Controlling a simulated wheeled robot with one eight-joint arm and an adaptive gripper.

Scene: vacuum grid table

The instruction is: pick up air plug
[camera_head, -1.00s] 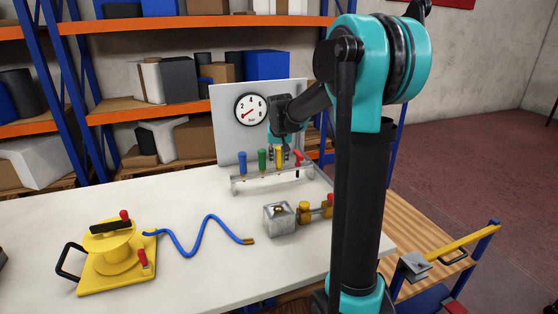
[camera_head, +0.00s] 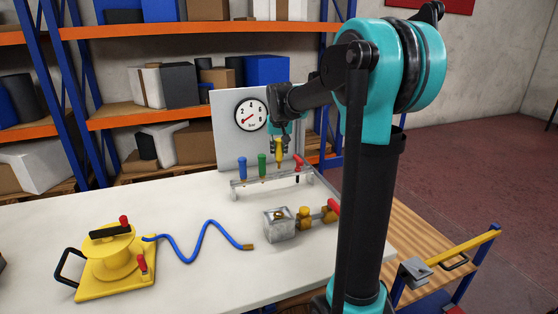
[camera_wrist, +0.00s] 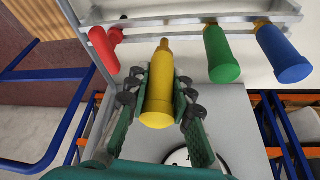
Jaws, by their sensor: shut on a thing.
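My gripper (camera_head: 279,141) is shut on a yellow plug-like piece with a narrow tip (camera_head: 280,155). The yellow piece hangs upright above the grey rack (camera_head: 270,181) at the back of the table, apart from it. In the wrist view my gripper (camera_wrist: 161,88) has its green finger pads on both sides of the yellow piece (camera_wrist: 157,106), whose narrow tip points toward the rack rail. A blue piece (camera_head: 242,166), a green piece (camera_head: 262,164) and a red piece (camera_head: 299,161) stand in the rack. No label shows which is the air plug.
A white panel with a round gauge (camera_head: 251,114) stands behind the rack. In front are a metal block (camera_head: 279,225) with brass fittings and a red handle (camera_head: 333,207). A blue hose (camera_head: 190,252) leads to a yellow device (camera_head: 108,262) at left.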

